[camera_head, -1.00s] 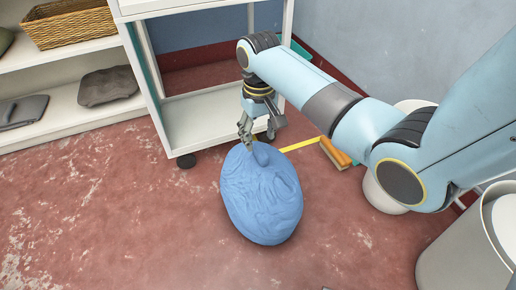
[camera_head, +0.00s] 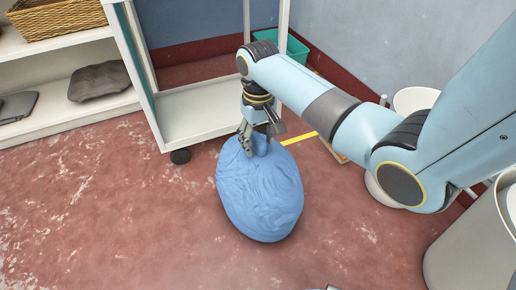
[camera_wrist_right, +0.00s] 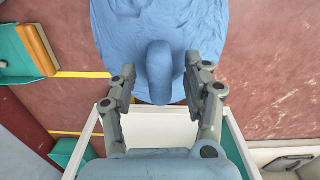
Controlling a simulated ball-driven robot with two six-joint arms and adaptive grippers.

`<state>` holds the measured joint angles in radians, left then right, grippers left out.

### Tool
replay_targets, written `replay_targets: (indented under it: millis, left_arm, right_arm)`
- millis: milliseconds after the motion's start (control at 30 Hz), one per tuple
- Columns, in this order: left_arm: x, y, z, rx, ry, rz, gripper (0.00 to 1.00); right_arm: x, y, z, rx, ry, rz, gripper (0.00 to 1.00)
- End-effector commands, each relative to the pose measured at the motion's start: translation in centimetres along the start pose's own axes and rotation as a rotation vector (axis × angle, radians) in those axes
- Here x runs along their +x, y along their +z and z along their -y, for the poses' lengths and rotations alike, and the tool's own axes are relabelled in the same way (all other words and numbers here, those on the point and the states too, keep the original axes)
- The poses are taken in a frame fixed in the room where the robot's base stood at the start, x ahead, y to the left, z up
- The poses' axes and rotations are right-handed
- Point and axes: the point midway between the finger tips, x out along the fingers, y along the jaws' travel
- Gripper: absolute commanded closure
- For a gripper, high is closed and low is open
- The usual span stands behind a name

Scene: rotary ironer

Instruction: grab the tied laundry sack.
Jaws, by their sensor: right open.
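The laundry sack (camera_head: 262,195) is a blue, wrinkled, rounded bundle on the red floor, below my right arm in the head view. Its tied neck sticks up at its top and shows in the wrist view as a thick blue stub (camera_wrist_right: 160,70). My right gripper (camera_head: 259,146) is at the top of the sack, pointing down. In the wrist view the right gripper (camera_wrist_right: 160,64) is open, with one finger on each side of the neck and visible gaps between. My left gripper is not in view.
A white wheeled cart (camera_head: 200,120) stands just behind the sack. Shelves with a wicker basket (camera_head: 55,17) and folded dark cloth (camera_head: 102,81) are at left. Pale bins (camera_head: 470,250) stand at right. A teal bin (camera_head: 297,52) is behind. Floor at front left is clear.

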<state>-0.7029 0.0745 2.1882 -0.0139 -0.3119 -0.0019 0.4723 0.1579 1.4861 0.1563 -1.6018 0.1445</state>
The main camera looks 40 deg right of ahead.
Motion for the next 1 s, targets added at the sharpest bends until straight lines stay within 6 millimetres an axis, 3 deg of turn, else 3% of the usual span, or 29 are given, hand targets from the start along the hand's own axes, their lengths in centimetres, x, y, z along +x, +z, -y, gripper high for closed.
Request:
replay_targets:
  millis: [300,667,1000]
  left_arm:
    - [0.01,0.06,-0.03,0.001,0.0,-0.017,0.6]
    - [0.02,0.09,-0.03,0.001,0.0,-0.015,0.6]
    - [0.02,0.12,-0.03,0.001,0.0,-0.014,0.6]
  right_arm:
    - [0.09,-0.04,0.03,0.0,-0.001,-0.001,0.51]
    - [0.12,-0.01,0.03,0.0,-0.001,0.0,0.98]
    - [-0.02,-0.16,0.05,0.0,-0.001,-0.005,1.0]
